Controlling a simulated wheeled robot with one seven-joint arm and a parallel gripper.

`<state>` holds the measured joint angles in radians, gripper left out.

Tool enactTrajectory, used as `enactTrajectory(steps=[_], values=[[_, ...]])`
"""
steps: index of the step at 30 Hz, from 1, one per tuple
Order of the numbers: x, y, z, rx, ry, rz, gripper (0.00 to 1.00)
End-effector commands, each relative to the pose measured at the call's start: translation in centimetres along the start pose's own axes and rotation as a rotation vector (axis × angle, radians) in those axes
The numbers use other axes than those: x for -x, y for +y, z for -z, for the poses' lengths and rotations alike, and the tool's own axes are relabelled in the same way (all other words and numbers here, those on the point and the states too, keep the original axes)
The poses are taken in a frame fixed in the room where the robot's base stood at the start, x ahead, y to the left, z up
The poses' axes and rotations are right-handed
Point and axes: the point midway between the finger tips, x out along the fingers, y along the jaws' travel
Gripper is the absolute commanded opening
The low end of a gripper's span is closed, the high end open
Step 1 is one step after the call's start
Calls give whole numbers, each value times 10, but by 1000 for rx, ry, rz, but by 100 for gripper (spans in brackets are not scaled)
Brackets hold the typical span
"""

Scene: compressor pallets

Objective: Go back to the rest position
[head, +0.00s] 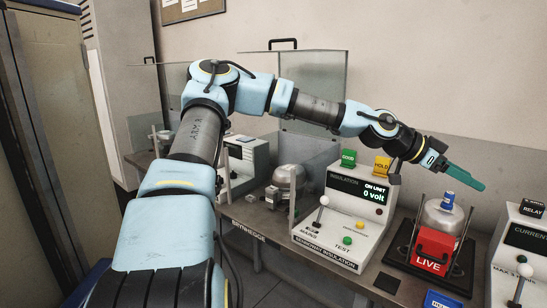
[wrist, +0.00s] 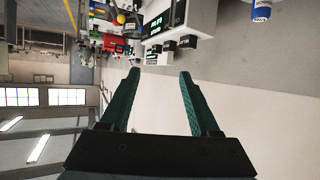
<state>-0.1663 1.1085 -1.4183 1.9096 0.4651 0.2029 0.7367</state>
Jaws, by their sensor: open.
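My gripper (head: 476,183) is at the end of my outstretched arm, at the right of the head view. It points right, in the air above the bench and beside the wall. In the wrist view its two green fingers (wrist: 160,74) stand apart with nothing between them. In the head view the fingers overlap, so the gap is hidden there. The gripper appears clear of the compressor (head: 443,216) and the blue-topped piece on it (head: 448,200).
The insulation tester (head: 339,235) stands below my forearm, with a green tag (head: 348,158) and yellow HOLD tag (head: 382,166) on top. A red LIVE block (head: 433,250) stands before the compressor. The current tester (head: 521,259) is far right. Clear panels rise behind.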

Motion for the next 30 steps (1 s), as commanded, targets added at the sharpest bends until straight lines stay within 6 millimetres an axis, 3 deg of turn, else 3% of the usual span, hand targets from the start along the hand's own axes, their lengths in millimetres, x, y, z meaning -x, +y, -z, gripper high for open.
enactTrajectory(steps=[7, 11, 17, 19, 23, 27, 30], values=[[-6, 11, -42, 46, -106, -7, 62], [-6, 18, -76, 86, -191, -5, 62], [6, 28, -146, 186, -369, 26, 62], [18, 31, -179, 238, -452, 54, 62], [64, 36, -250, 388, -638, 163, 62], [142, 43, -315, 611, -808, 360, 62], [202, 54, -344, 787, -871, 531, 62]])
